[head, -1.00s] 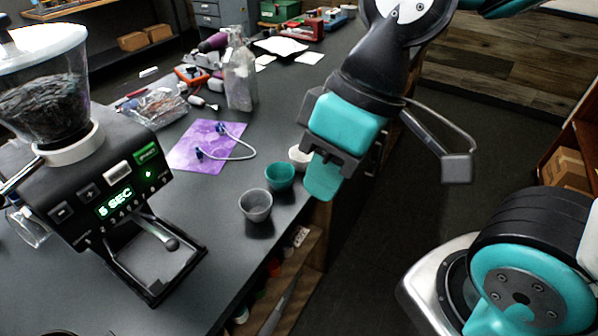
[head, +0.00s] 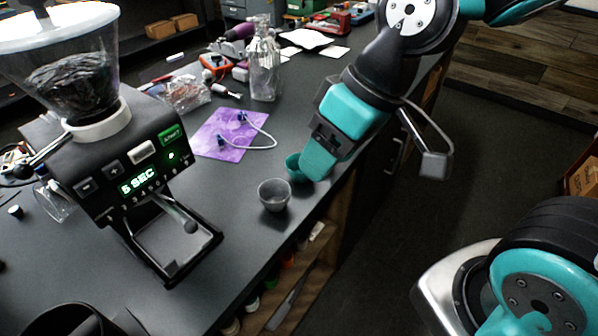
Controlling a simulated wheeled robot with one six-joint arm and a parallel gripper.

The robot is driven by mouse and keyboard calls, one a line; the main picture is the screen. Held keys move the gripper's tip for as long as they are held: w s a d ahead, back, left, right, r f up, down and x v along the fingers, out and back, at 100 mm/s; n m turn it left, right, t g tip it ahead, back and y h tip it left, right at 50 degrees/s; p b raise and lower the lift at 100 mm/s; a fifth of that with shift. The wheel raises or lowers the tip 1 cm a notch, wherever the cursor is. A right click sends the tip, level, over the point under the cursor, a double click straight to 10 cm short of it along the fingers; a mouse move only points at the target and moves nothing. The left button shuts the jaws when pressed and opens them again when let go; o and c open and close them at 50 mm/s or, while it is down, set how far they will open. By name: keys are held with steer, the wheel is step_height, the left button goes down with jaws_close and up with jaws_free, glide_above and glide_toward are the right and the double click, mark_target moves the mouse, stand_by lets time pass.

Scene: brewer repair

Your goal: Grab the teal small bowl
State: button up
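The teal small bowl (head: 293,168) stands on the dark counter (head: 225,195), near its right edge. My gripper (head: 316,163) is right at the bowl's right side, and its teal finger covers much of the bowl. From this view I cannot tell whether the finger touches the bowl or is inside or outside its rim. The gap between the fingers is hidden. A grey small bowl (head: 274,196) stands just in front and to the left of the teal one. The white bowl is not visible behind my gripper.
A coffee grinder (head: 120,160) with a lit display stands at the left. A purple mat (head: 226,138) with a cable lies behind the bowls. A clear bottle (head: 264,70) and tools are farther back. The counter's right edge is close to the bowls.

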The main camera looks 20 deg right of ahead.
steer(key=o, duration=0.7)
steer(key=w+d+f+m+t+b, duration=0.1)
steer(key=w+d+f+t, duration=0.1)
steer(key=w+f, duration=0.4)
steer(key=shift+w+d+t+h, duration=0.35)
steer(key=shift+w+d, duration=0.5)
steer(key=shift+w, duration=0.3)
steer(key=shift+o, duration=0.3)
steer(key=w+d+f+t+h, duration=0.1)
steer(key=w+d+f, duration=0.2)
steer(key=w, duration=0.1)
steer(key=shift+w+d+m+t+b, duration=0.35)
steer(key=shift+m+b, duration=0.05)
steer(key=p+x, duration=0.1)
steer(key=x, duration=1)
steer(key=shift+w+d+p, duration=0.1)
steer(key=shift+p, duration=0.2)
steer(key=shift+d+p+x, duration=0.15)
steer(key=shift+p+x, duration=0.4)
steer(key=shift+x, duration=1)
steer(key=shift+d+p+x, duration=0.1)
steer(key=shift+p+x, duration=0.4)
steer(key=shift+x, duration=1)
